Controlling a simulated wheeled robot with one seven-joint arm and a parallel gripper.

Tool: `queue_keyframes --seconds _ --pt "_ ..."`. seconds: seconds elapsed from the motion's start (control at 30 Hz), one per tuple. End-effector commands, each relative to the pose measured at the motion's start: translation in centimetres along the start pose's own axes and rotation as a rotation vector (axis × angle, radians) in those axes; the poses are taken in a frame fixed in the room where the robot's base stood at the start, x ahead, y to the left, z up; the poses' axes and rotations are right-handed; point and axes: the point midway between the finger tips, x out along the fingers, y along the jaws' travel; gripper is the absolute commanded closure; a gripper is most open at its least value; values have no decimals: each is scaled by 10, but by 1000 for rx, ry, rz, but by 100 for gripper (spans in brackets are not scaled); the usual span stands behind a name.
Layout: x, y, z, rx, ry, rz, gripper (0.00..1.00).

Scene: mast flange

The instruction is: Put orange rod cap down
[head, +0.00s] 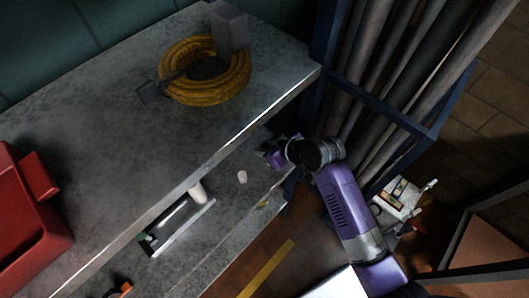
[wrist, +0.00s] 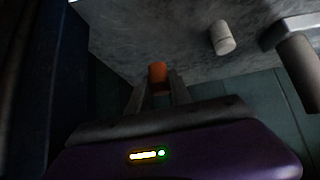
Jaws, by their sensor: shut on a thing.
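In the wrist view the orange rod cap (wrist: 157,73) is a small orange cylinder between the tips of my gripper (wrist: 158,92). The fingers are shut on it. The cap is close to the edge of a grey concrete-like surface (wrist: 150,40); I cannot tell whether it touches it. In the head view my gripper (head: 266,150) is at the right end of the lower grey shelf (head: 225,205), below the worktop, and the cap cannot be made out there.
A pale cylinder (head: 242,177) stands on the lower shelf, also in the wrist view (wrist: 222,37). Left of it is a tray (head: 180,230) with a white cylinder (head: 197,191). A yellow cable coil (head: 205,85) and a red box (head: 30,220) are on the worktop. Pipes (head: 400,70) rise at right.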

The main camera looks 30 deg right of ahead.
Motion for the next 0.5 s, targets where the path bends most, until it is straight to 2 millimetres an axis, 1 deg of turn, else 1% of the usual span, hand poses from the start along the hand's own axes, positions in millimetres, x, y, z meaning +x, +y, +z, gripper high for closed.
queue_keyframes --seconds 0.13,0.27,0.4,0.5 --pt "9 0 10 2 -2 0 100" --pt "23 0 24 0 -4 -1 100" --pt "31 0 26 1 -1 0 100" --pt "32 1 27 0 0 2 100"
